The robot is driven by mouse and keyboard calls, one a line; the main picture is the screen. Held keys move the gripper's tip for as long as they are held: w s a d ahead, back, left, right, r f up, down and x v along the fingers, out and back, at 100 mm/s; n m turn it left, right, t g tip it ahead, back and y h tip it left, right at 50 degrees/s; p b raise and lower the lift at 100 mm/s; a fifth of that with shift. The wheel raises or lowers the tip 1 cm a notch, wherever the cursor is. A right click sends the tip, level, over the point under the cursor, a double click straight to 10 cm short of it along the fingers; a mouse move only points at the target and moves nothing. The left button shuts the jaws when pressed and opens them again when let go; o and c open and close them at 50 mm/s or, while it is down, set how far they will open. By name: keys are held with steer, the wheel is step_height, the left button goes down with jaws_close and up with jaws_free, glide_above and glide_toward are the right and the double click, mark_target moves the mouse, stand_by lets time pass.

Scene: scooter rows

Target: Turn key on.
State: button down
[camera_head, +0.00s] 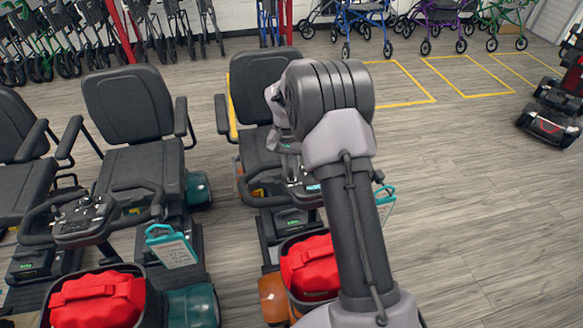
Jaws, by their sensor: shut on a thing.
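The scooter (262,85) in the middle of the view has a black seat and a console (312,187) between its handlebars. A small blue-green patch shows on the console. My arm rises from the bottom right and bends over this scooter. My gripper (294,172) points down at the console's left part, close to it. It is small in view and partly covered by my wrist. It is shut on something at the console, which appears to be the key. The key itself is too small and hidden to make out, so its turn position cannot be told.
Another scooter (128,105) stands close on the left, with a console (85,217) and a blue tag (172,246). Red bags (311,267) sit in the front baskets. Walkers and rollators (443,20) line the back wall.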

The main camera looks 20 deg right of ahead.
steer(key=shift+m, duration=0.4)
steer(key=c, duration=1.4)
jaws_free()
step_height(320, 180, up, 17)
steer(key=a+p, duration=0.1)
steer(key=p, duration=0.4)
steer(key=shift+w+r, duration=0.2)
steer(key=shift+w, duration=0.2)
